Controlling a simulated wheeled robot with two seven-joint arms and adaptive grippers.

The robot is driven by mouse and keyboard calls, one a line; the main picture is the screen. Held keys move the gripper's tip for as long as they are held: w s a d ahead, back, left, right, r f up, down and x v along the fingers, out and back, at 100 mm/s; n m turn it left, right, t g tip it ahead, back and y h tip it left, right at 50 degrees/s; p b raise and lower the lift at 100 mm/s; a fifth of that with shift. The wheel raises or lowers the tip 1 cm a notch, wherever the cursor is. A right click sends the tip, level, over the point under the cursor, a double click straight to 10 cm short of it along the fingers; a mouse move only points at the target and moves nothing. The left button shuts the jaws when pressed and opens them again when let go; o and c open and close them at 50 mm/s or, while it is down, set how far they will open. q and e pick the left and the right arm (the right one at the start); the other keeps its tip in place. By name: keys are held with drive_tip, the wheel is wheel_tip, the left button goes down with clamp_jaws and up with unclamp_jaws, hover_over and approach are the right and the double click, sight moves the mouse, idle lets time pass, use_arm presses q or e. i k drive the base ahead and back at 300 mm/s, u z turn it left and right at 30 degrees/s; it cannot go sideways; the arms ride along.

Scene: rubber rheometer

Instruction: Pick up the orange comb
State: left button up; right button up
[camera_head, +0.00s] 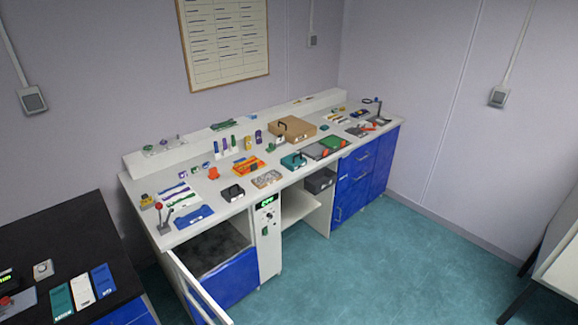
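No object can be clearly made out as an orange comb at this distance. Orange things stand on the white bench: a small upright orange piece (213,173) left of the middle, and a flat orange item (248,166) with small details on it to its right. A small orange-red item (369,126) lies near the bench's right end. I cannot tell which of these, if any, is the comb. Neither of my grippers is in view.
The long white bench (225,205) along the back wall carries many small tools, a brown box (293,130) and a teal case (293,161). A black-topped table (75,240) stands at the left front. A pale table (560,265) is at the right edge. The teal floor (400,265) is clear.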

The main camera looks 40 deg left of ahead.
sight(254, 166)
drive_tip(key=z, duration=0.05)
drive_tip(key=i, duration=3.75)
drive_tip(key=u, duration=2.8)
